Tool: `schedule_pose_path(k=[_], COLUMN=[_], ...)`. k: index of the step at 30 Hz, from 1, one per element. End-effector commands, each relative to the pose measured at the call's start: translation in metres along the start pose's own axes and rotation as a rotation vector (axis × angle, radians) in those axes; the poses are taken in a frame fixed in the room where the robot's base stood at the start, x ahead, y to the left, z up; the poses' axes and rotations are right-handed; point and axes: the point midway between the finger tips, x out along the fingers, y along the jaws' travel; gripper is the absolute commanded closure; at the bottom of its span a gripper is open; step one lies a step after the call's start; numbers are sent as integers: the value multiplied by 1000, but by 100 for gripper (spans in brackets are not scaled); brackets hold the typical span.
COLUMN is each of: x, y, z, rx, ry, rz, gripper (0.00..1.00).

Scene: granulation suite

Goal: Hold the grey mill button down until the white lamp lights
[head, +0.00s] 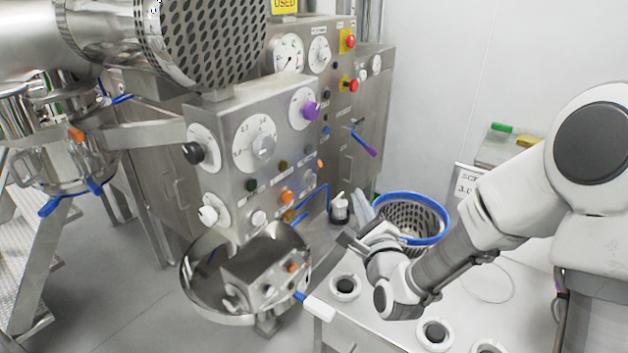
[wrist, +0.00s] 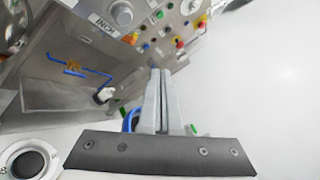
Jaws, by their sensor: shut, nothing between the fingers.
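The steel control panel (head: 228,120) stands left of centre in the head view, with knobs, dials and small coloured buttons. A small grey button (head: 308,151) sits on its right part; its label is too small to read. A white round piece (head: 259,217) near the panel's lower edge may be the white lamp; I cannot tell if it is lit. My gripper (head: 346,241) is below and right of the panel, apart from it. In the wrist view my gripper (wrist: 159,75) has its fingers together, empty, pointing toward the steel cabinet.
A steel bowl (head: 188,282) stands below the panel, with a blue-and-white handle (head: 315,305) near it. A blue-rimmed basket (head: 440,238) is right of my gripper. A bench top (head: 385,335) with several round black-centred ports lies below. A perforated drum (head: 215,40) overhangs the panel.

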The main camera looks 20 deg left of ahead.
Motion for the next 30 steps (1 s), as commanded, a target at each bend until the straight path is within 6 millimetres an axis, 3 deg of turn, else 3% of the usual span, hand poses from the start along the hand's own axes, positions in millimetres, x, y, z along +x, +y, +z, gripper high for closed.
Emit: schedule_pose_path(k=[16,30], x=[48,58], y=[37,43], z=[34,43], rx=[-1,-1], ry=[-2,0], rz=[0,2], gripper=[100,100])
